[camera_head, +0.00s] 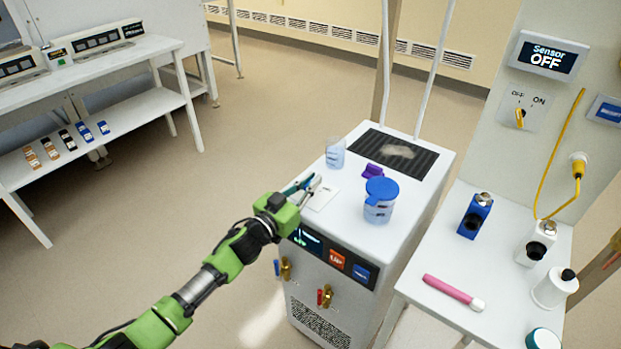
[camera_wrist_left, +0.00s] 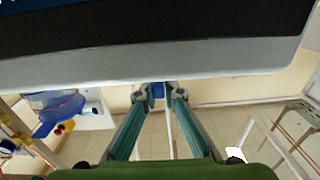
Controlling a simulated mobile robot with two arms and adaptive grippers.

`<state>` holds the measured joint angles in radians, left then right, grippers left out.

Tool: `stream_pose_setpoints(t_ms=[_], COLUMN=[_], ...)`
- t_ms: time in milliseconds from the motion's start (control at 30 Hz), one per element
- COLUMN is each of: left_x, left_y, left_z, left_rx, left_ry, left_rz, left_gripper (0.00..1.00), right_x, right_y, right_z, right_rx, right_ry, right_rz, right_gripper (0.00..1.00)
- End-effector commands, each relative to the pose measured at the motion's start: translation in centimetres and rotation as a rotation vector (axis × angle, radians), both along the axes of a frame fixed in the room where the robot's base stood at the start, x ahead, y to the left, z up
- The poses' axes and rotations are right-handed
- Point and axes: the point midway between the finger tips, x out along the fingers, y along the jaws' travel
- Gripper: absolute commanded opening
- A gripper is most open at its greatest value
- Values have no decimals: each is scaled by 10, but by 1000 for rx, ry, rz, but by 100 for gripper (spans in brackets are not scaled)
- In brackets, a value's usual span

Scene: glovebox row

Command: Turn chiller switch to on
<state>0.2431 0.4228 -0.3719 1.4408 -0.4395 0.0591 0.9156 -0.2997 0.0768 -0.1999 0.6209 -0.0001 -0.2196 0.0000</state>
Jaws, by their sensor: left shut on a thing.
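The white chiller (camera_head: 400,240) stands in the middle of the head view, with a dark display panel on its front. My left gripper (camera_head: 311,183) is over the left edge of its top, beside a small white plate (camera_head: 323,197). In the left wrist view its teal fingers (camera_wrist_left: 158,93) close on a small blue piece (camera_wrist_left: 157,89) just at the chiller's pale edge. My right gripper is not in view.
A clear beaker (camera_head: 335,153), a purple piece (camera_head: 373,171) and a blue-lidded container (camera_head: 380,200) stand on the chiller top. A wall switch (camera_head: 519,117) sits under a screen reading "Sensor OFF" (camera_head: 546,57). A white side table (camera_head: 485,270) holds bottles and a pink tube.

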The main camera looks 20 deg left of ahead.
Motion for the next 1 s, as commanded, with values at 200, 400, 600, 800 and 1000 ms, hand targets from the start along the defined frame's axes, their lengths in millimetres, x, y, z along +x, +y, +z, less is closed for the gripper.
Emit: stream_pose_setpoints(t_ms=[200, 400, 600, 800, 1000], left_x=[1, 1, 1, 0, -6], left_y=[0, 0, -1, -1, 2], left_z=[1, 1, 1, 0, -1], left_rx=[1, 1, 0, 0, 1], left_ry=[-1, -1, -1, -1, 1], left_rz=[-22, -22, -22, -22, -22], left_gripper=[0, 0, 25, 25, 25], right_x=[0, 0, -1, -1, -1], right_y=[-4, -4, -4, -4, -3], right_z=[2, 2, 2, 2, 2], right_rx=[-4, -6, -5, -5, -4], right_ry=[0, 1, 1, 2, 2], right_rz=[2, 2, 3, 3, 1], right_gripper=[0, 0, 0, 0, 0])
